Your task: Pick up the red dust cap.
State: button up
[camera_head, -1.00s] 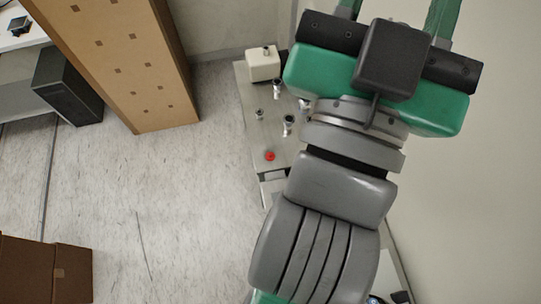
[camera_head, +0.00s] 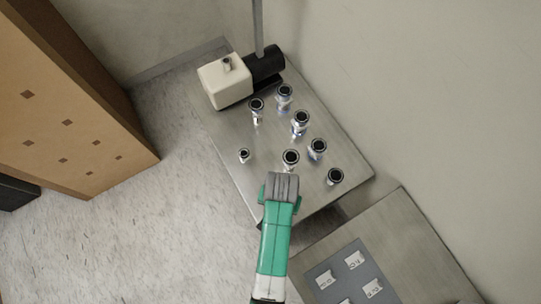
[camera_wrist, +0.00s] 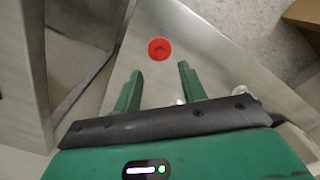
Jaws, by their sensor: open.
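The red dust cap (camera_wrist: 160,48) is a small round disc lying on the metal plate (camera_wrist: 205,55) in the wrist view. My gripper (camera_wrist: 158,77) is open, its two green fingers pointing toward the plate. The cap shows beyond the fingertips, roughly centred between them, and nothing is between the fingers at the cap. In the head view the cap is not visible; my arm covers part of the plate (camera_head: 270,130). The fingers do not show there either. The exact height of the fingers above the plate is hard to tell.
Several upright metal fittings, one of them here (camera_head: 301,120), stand on the plate. A cream-and-black pump (camera_head: 226,82) is at its back left corner. A second metal surface (camera_head: 410,235) carries a grey panel with labelled switches (camera_head: 355,262). A cardboard box (camera_head: 60,110) stands left on the floor.

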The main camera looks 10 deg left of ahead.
jog(key=shift+s+d+f, duration=0.15)
jog(key=shift+d+f, duration=0.05)
jog(key=shift+f, duration=0.05)
notch_tip(320, 180, down, 2)
jog(key=shift+s+b, duration=0.1)
jog(key=shift+b, duration=0.3)
jog(key=f, duration=0.1)
jog(key=f+b, duration=0.1)
jog(key=f, duration=0.3)
jog(key=shift+w+a+f+b, duration=0.1)
jog(key=shift+w+b, duration=0.25)
jog(key=shift+c, duration=0.2)
grip_shut()
